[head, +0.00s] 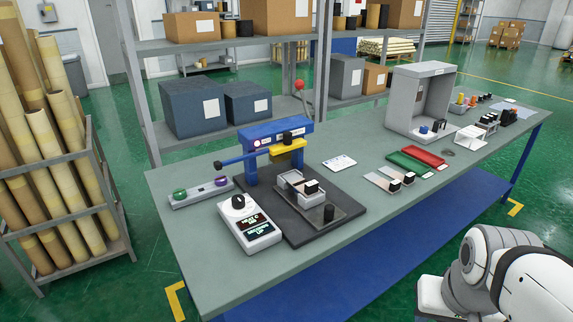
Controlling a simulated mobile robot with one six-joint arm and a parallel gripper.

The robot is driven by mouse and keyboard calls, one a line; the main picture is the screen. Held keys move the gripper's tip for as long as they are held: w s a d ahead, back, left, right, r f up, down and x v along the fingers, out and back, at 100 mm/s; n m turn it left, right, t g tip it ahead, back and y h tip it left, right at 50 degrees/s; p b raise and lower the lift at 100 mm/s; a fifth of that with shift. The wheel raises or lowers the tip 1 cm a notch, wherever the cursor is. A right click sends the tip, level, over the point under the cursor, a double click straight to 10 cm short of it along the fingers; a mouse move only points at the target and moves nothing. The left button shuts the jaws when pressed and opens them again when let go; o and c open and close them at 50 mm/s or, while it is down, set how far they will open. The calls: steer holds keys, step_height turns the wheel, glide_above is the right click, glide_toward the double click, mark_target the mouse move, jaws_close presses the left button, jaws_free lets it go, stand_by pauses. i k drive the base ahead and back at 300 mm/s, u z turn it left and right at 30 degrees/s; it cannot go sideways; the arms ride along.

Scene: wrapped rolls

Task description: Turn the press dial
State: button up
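A black dial (239,202) sits on top of a white control box (263,242) near the left front of the workbench. The box carries small dark displays with lit text, too small to read with certainty. The blue press (262,133) stands behind and to the right of the box on a dark base plate (298,229). It has a yellow part and a lever with a red ball. My arm (505,270) shows at the lower right, off the front side of the bench and far from the dial. My gripper is out of the frame.
The green-grey workbench (200,260) has a grey bar (200,193) with green and purple buttons left of the press. Green and red trays (424,157) and a grey open cabinet (418,90) stand to the right. A rack of cardboard tubes (60,200) is left of the bench.

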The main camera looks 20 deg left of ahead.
mark_target(238, 202)
steer(key=u, duration=0.45)
steer(key=i, duration=1)
steer(key=u, duration=0.8)
